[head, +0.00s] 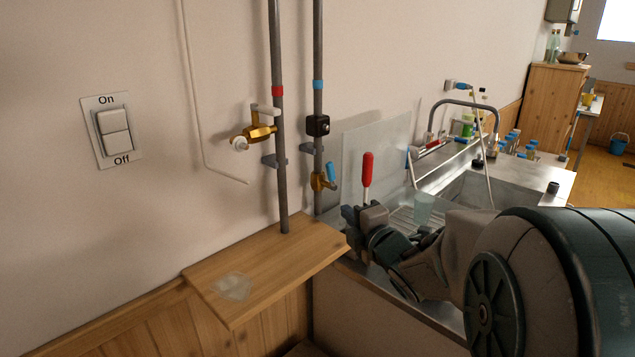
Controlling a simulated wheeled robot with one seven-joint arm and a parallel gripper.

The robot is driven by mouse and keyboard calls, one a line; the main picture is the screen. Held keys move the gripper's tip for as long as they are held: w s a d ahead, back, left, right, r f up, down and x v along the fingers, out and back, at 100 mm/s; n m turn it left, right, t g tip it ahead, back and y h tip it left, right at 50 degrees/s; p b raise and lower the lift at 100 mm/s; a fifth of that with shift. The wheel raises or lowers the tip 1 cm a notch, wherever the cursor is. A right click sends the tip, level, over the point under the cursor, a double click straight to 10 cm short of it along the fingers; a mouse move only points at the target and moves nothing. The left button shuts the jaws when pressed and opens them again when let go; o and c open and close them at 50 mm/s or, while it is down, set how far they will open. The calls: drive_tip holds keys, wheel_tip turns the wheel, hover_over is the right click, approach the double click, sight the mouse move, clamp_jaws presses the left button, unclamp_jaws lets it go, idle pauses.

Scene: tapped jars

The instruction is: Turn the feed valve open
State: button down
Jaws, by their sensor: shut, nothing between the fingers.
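No label in view says which valve is the feed valve. A brass valve (259,132) with a white lever sits on the left wall pipe, below a red band. A second brass valve (317,182) with a blue lever (331,172) sits low on the right pipe, below a blue band. A red handle (367,169) on a pale stem stands upright just behind my gripper; its lower end is hidden. My gripper (349,213) is shut and empty, to the right of and a little below the blue-levered valve. I cannot tell whether it touches the red handle's stem.
A wooden shelf (260,262) juts out below the pipes. An On/Off switch (112,131) is on the left wall. The wall space before the pipes is clear.

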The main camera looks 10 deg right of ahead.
sight(332, 177)
drive_tip(key=w+a+r+n+y+p, duration=0.2)
drive_tip(key=w+n+p, duration=0.1)
drive_tip(key=w, duration=0.8)
drive_tip(key=shift+w+r+t+y+p, duration=0.15)
drive_tip(key=shift+r+t+y+p, duration=0.15)
drive_tip(key=shift+r+p, duration=0.15)
